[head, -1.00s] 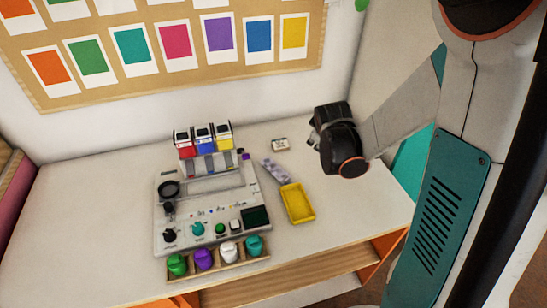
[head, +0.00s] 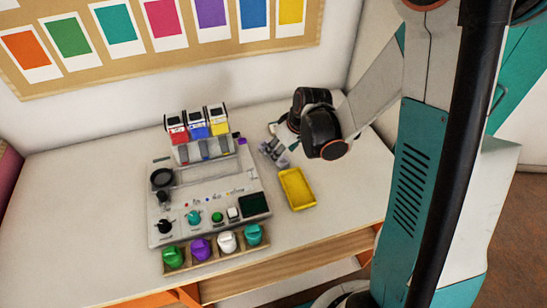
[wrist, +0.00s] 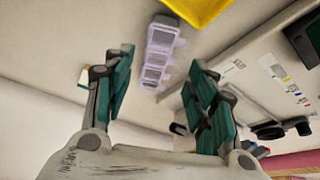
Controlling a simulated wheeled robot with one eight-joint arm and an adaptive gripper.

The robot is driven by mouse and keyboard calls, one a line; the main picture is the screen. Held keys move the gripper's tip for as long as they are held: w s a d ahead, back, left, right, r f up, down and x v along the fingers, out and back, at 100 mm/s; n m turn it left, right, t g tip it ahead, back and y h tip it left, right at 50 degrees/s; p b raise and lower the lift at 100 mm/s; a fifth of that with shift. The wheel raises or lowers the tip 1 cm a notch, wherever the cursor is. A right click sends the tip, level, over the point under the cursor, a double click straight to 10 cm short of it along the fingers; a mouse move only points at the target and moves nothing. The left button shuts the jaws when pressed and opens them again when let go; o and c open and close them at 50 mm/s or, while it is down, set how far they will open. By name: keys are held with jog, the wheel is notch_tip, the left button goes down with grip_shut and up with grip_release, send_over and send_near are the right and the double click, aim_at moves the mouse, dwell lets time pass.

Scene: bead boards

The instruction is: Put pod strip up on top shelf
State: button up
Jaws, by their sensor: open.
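The pod strip (head: 273,154) is a pale lavender, see-through row of small lidded compartments. It lies on the white table (head: 70,200), just behind the yellow tray and right of the console. In the wrist view the strip (wrist: 157,55) shows between and beyond the fingertips, with nothing seen touching it. My gripper (head: 280,138) is over the table close to the strip; in the wrist view my gripper (wrist: 160,75) has its two green-padded fingers spread, empty. I cannot tell which surface is the top shelf.
A yellow tray (head: 297,188) sits in front of the strip; it also shows in the wrist view (wrist: 200,8). The white console (head: 160,225) with knobs stands left, with red, blue and yellow units (head: 197,124) behind. Colored pods (head: 200,250) line its front. The table's left is clear.

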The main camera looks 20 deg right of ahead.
jog(key=shift+d+b+x, duration=0.2)
jog(key=shift+b+x, duration=1.15)
jog(key=shift+x, duration=1.4)
jog(key=shift+r, duration=0.1)
jog(key=shift+c, duration=0.6)
jog(key=c, duration=1)
